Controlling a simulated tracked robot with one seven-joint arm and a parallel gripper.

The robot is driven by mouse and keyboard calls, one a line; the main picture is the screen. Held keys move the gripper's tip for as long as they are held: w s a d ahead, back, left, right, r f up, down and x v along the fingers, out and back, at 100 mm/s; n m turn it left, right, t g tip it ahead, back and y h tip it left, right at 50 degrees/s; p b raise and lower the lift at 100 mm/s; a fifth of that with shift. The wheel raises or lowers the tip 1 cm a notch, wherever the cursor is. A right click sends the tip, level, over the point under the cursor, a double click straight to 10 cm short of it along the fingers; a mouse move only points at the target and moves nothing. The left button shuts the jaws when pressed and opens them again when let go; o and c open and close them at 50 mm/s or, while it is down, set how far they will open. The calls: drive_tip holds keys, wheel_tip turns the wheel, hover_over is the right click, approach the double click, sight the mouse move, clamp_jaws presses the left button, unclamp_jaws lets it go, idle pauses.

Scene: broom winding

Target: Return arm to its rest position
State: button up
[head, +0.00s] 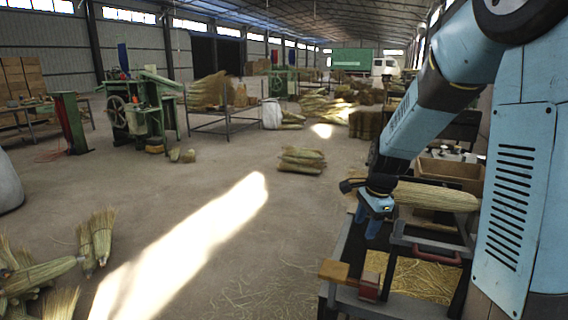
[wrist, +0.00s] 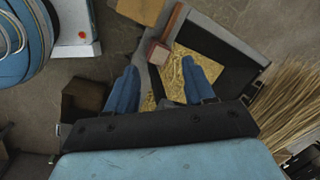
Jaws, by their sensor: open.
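My blue arm comes down from the upper right in the head view. My gripper (head: 375,215) points down beside the metal workbench and straw tray at the lower right. In the wrist view its two blue fingers (wrist: 164,92) are apart, with nothing between them but a view of the bench and straw below. A straw bundle (head: 437,196) lies just right of the gripper in the head view; bristles (wrist: 285,105) show at the right edge of the wrist view. Whether the gripper touches anything is not clear.
The bench holds a straw-filled tray (head: 415,276), a red handle (head: 433,254) and a wooden block (head: 334,271). A cardboard box (head: 452,173) stands behind. Broom heads (head: 95,238) lie on the floor at left. A green machine (head: 140,110) stands farther back. The middle floor is mostly open.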

drive_tip(key=s+r+n+t, duration=0.2)
drive_tip(key=s+r+n, duration=0.5)
drive_tip(key=s, duration=0.4)
drive_tip(key=s+d+r+n+t+h, duration=0.1)
drive_tip(key=s+r+n, duration=0.7)
drive_tip(key=s, duration=0.4)
drive_tip(key=shift+s+r+t, duration=0.2)
drive_tip(key=shift+r+t, duration=0.2)
drive_tip(key=shift+r, duration=0.15)
